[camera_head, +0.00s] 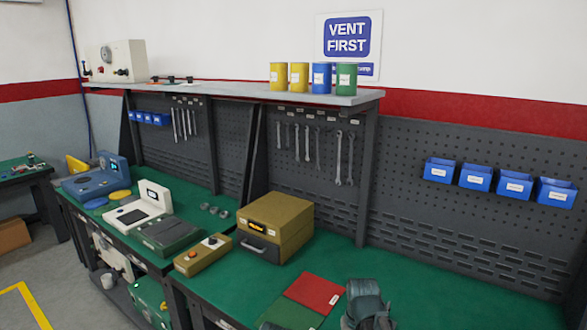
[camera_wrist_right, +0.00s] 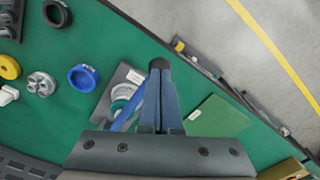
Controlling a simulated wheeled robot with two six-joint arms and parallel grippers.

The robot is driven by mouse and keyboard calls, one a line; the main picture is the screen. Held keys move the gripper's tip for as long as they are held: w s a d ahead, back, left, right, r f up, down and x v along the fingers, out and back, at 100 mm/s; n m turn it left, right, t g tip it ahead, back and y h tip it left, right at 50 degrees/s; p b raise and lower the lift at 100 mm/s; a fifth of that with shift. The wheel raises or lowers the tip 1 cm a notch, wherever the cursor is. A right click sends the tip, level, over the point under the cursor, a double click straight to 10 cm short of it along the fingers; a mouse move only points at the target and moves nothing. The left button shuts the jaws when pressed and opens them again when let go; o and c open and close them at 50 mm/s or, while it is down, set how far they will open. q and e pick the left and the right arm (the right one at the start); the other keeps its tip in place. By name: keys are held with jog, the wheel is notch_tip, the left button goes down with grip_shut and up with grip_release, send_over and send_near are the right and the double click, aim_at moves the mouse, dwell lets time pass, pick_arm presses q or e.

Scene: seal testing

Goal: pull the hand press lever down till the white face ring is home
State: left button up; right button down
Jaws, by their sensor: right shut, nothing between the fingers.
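In the right wrist view the hand press shows as a grey plate (camera_wrist_right: 112,92) with a white ring (camera_wrist_right: 124,93) on it, partly hidden. A blue lever (camera_wrist_right: 124,112) slants across beside my fingers. A black knob (camera_wrist_right: 158,64) shows at my right fingertips and seems to be the lever's end. My right gripper (camera_wrist_right: 160,78) is shut with nothing between its fingers, close to the knob; I cannot tell whether they touch. In the head view a dark part, likely my right arm (camera_head: 366,305), shows at the bottom edge.
A green mat (camera_wrist_right: 215,122) and a red mat (camera_head: 315,293) lie beside the press. A blue ring (camera_wrist_right: 83,78), grey fitting (camera_wrist_right: 41,84), yellow ring (camera_wrist_right: 8,67) and black ring (camera_wrist_right: 56,13) lie on the other side. A brass box (camera_head: 277,225) stands farther left.

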jog(key=shift+f+b, duration=0.3)
jog(key=shift+f, duration=0.1)
jog(key=shift+f, duration=0.25)
jog(key=shift+r, duration=0.1)
dwell(0.4)
notch_tip(320, 180, up, 9)
jog(key=p, duration=0.8)
jog(key=shift+p, duration=0.35)
jog(key=s+a+f+n+b, duration=0.1)
jog(key=s+a+n, duration=0.1)
jog(key=s+a, duration=0.3)
jog(key=s+a+f+n+h+b, duration=0.1)
jog(key=s+a+n, duration=0.1)
jog(key=s+a, duration=0.3)
jog(key=s, duration=0.3)
jog(key=shift+s+f+n+b, duration=0.3)
jog(key=shift+s+f+b, duration=0.05)
jog(key=shift+b, duration=0.05)
